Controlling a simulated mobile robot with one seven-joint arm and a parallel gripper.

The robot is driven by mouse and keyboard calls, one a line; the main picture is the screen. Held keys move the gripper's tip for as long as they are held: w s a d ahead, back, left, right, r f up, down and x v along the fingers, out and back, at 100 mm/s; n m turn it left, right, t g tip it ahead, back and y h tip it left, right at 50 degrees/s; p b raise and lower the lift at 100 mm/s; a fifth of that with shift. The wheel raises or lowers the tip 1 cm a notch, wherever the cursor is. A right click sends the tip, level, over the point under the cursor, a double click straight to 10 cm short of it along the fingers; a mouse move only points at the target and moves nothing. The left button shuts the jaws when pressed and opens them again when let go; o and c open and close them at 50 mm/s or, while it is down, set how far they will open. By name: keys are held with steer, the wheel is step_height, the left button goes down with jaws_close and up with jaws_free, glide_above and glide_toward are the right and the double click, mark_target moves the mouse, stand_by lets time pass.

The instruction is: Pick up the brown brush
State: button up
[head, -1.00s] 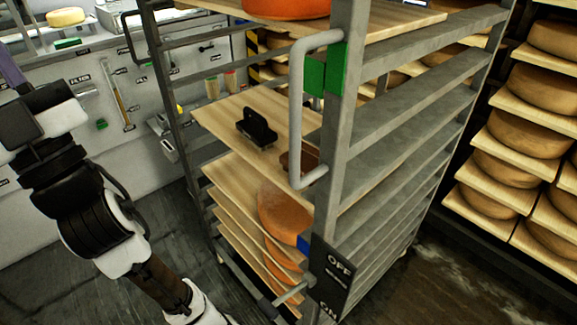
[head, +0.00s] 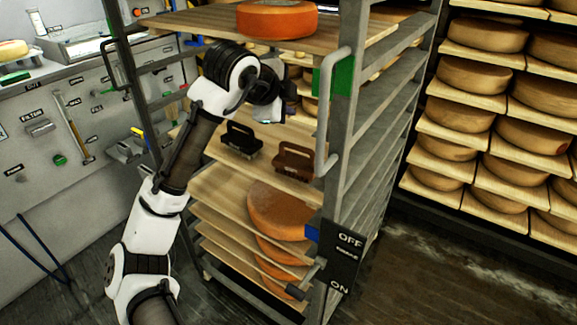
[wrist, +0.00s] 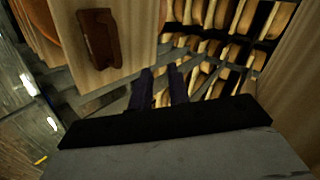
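The brown brush (head: 297,158) lies on a wooden board (head: 215,160) in the rack, to the right of a black brush (head: 241,141). It also shows at the upper left of the wrist view (wrist: 100,38), with its handle visible. My gripper (wrist: 162,78) shows two dark fingers with a gap between them and nothing in the gap. In the wrist view the fingers are to the right of and below the brown brush, apart from it. In the head view my arm reaches into the rack above the board, and the fingers are hard to make out.
A metal rack (head: 352,120) with a tubular handle (head: 325,110) encloses the board. An upper board (head: 180,25) bears an orange cheese wheel (head: 275,20) above my arm. More cheese wheels (head: 280,212) sit on boards below. Shelves of cheese (head: 485,80) stand at the right.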

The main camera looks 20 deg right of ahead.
mark_target(295, 146)
steer(key=f+m+y, duration=0.1)
steer(key=f, duration=0.2)
steer(key=w+f+m+g, duration=0.1)
steer(key=f, duration=0.2)
steer(key=f+m+g+y, duration=0.1)
steer(key=f, duration=0.3)
steer(key=shift+w+d+y+p, duration=0.25)
steer(key=shift+d+y+p, duration=0.05)
steer(key=shift+d+p, duration=0.1)
steer(key=shift+p+x, duration=0.55)
steer(key=shift+x, duration=2.1)
steer(key=shift+s, duration=0.2)
jaws_close()
